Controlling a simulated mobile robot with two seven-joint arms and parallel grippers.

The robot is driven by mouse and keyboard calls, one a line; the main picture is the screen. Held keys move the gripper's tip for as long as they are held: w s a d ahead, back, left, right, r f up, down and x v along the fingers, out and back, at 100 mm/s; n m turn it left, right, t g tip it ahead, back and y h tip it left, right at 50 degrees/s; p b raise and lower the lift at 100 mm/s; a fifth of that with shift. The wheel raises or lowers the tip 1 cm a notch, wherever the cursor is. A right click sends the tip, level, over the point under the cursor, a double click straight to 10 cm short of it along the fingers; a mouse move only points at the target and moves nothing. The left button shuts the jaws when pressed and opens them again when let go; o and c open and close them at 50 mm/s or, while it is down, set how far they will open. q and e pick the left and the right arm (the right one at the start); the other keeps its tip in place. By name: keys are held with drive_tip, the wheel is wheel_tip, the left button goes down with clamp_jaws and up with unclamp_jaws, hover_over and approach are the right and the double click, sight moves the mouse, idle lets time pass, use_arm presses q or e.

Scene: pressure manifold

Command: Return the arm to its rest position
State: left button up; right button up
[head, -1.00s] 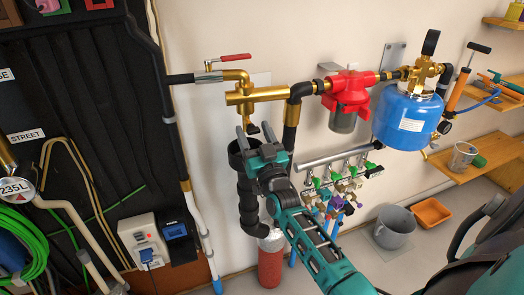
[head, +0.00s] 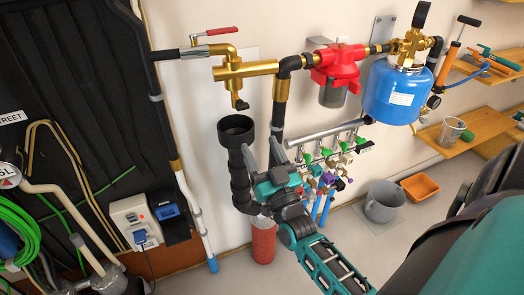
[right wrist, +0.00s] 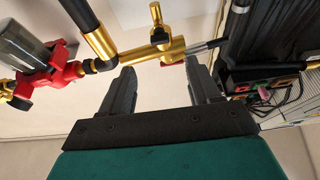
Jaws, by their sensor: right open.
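My right arm reaches in from the lower right in the head view. Its gripper (head: 262,160) is in front of the wall, just right of the black funnel pipe (head: 236,130) and below the brass valve assembly (head: 245,70). In the right wrist view the two dark fingers (right wrist: 162,92) stand wide apart with nothing between them. The brass pipe (right wrist: 150,52) with its small tap shows beyond the fingertips, apart from them. The left gripper is not in view.
A manifold with several green-handled valves (head: 325,158) is right of my gripper. A red filter (head: 340,62) and a blue tank (head: 392,95) hang on the wall. A grey bucket (head: 383,202) and orange tray (head: 419,187) are on the floor. A red cylinder (head: 263,243) stands below.

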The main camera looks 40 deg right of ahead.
drive_tip(key=s+a+f+n+g+y, duration=0.2)
drive_tip(key=s+a+f+g+y, duration=0.1)
drive_tip(key=s+a+f+g, duration=0.2)
drive_tip(key=s+a+f+n+g+y, duration=0.3)
drive_tip(key=s+a+f+g, duration=0.3)
drive_tip(key=s+a+f, duration=0.3)
wheel_tip(320, 180, down, 5)
drive_tip(key=shift+r+n+y, duration=0.15)
drive_tip(key=shift+n+y, duration=0.15)
drive_tip(key=shift+y, duration=0.4)
drive_tip(key=shift+w+a, duration=0.1)
drive_tip(key=shift+c, duration=0.3)
idle(0.5)
